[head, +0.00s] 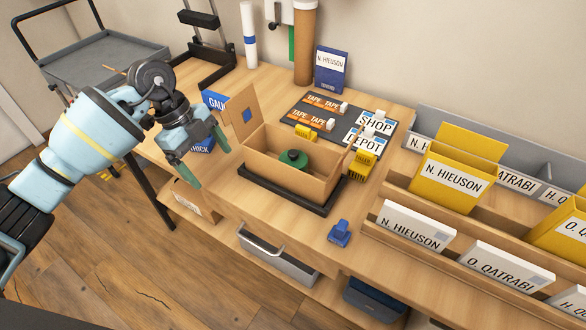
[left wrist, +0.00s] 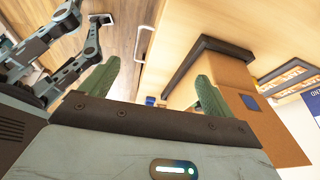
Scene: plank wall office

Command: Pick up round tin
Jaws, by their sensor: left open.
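The round tin (head: 294,159) is green with a dark top and sits inside an open cardboard box (head: 318,188) on the desk in the head view. The box also shows in the left wrist view (left wrist: 232,75), where its walls hide the tin. My left gripper (head: 205,156) is open, its green fingers empty, left of the box and apart from the tin. The open fingers also show in the left wrist view (left wrist: 157,88). My right gripper is not in view.
The box stands in a dark tray (head: 290,200) with a raised flap (head: 241,110) on its left, near my gripper. Yellow blocks (head: 362,165) stand right of it. A blue stamp-like object (head: 340,233) lies in front. File racks (head: 440,245) fill the right side.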

